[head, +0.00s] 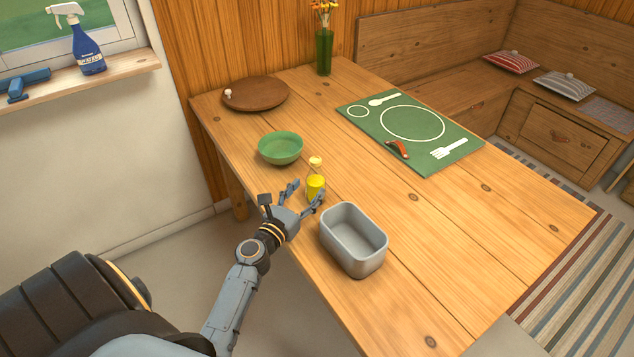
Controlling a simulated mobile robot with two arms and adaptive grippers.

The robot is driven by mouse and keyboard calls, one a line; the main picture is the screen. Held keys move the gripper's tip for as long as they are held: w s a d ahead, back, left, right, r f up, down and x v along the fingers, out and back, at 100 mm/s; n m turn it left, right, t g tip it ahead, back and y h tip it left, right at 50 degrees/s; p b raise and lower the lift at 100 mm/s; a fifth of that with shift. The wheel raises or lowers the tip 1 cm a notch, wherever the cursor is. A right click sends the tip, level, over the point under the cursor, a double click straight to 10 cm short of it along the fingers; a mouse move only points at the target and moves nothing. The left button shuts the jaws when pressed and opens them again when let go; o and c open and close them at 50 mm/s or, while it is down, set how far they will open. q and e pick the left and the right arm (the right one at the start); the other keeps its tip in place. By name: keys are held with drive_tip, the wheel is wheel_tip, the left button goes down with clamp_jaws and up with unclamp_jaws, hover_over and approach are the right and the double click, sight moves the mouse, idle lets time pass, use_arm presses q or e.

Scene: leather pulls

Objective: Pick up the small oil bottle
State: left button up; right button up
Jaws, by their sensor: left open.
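The small oil bottle (316,185) stands upright on the wooden table, with yellow oil inside and a pale stopper on top. My left gripper (306,192) is open at the table's near left edge, just to the left of the bottle. One finger overlaps the bottle's lower part in the head view; I cannot tell whether it touches. The gripper holds nothing that I can see. My right gripper is not in view.
A green bowl (281,149) is behind the bottle, and a grey metal tin (354,254) is close in front. A round wooden board (256,94), vase (324,52) and green placemat (460,152) with a leather pull (398,149) lie farther back. The table's right side is clear.

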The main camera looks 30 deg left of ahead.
sight(310, 188)
use_arm(q)
drive_tip(key=w, duration=0.3)
drive_tip(key=shift+a, duration=0.15)
drive_tip(key=shift+w+f, duration=0.1)
drive_tip(key=shift+w, duration=0.8)
drive_tip(key=w, duration=0.3)
drive_tip(key=shift+w+a+f, duration=0.15)
drive_tip(key=shift+w+f, duration=0.1)
drive_tip(key=shift+w, duration=0.35)
drive_tip(key=shift+s, duration=0.1)
drive_tip(key=shift+c, duration=0.6)
clamp_jaws()
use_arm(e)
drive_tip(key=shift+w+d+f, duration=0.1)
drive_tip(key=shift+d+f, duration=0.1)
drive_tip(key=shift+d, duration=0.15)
use_arm(q)
drive_tip(key=shift+r, duration=0.1)
